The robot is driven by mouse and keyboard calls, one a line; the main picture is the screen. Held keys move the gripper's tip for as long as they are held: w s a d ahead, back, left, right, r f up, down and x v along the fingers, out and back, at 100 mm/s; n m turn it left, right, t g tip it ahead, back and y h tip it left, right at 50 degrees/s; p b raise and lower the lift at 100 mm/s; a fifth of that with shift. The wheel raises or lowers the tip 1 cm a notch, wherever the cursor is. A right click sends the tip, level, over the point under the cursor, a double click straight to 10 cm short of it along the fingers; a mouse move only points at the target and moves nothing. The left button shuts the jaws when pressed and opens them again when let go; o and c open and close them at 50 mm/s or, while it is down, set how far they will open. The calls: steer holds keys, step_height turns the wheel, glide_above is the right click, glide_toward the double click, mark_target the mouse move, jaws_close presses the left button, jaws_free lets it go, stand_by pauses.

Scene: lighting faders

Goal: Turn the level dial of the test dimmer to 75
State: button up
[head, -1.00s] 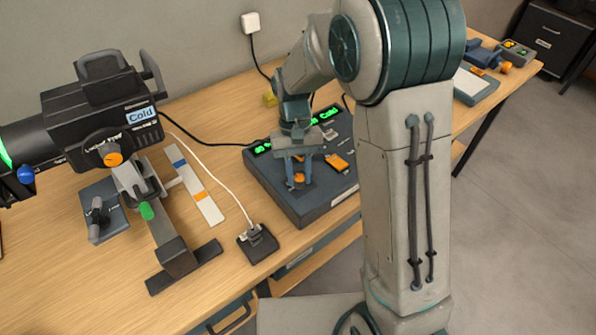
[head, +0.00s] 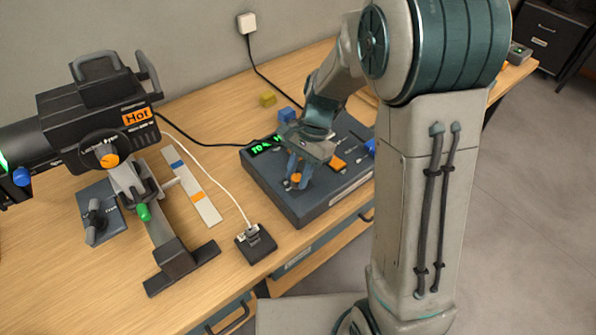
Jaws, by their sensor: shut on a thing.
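The test dimmer (head: 268,187) is a dark grey box on the wooden bench. Its green-lit display (head: 264,146) seems to start with 70, but the rest is too small and partly hidden to read surely. The level dial (head: 295,178) has an orange part on the left of the dimmer's top face. My gripper (head: 298,180) reaches down over it, shut on the dial with blue-grey fingers on either side. The hand and wrist hide part of the dimmer's top, including the right end of the display area.
A black stage lamp (head: 95,118) on a stand is at left, labelled "Hot" in orange. A small black socket box (head: 256,247) with a white cable lies left of the dimmer. An orange part (head: 337,162), a blue knob (head: 370,146) and blue and yellow blocks are near my arm.

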steer(key=shift+m+t+y, duration=0.3)
steer(key=shift+m, duration=0.6)
steer(key=o, duration=1)
steer(key=shift+r, duration=0.1)
steer(key=v, duration=1.3)
steer(key=shift+r, duration=0.35)
steer(key=s+d+n+t+h, duration=0.2)
steer(key=s+n, duration=0.3)
steer(key=s, duration=0.3)
steer(key=s+d+n+t+h, duration=0.1)
steer(key=s+d+n+t, duration=0.2)
steer(key=s+d+n, duration=0.2)
steer(key=s+f, duration=0.1)
steer(key=s, duration=0.2)
steer(key=shift+d+n+t+h, duration=0.15)
steer(key=shift+n+t+h, duration=0.15)
steer(key=shift+n+h, duration=0.1)
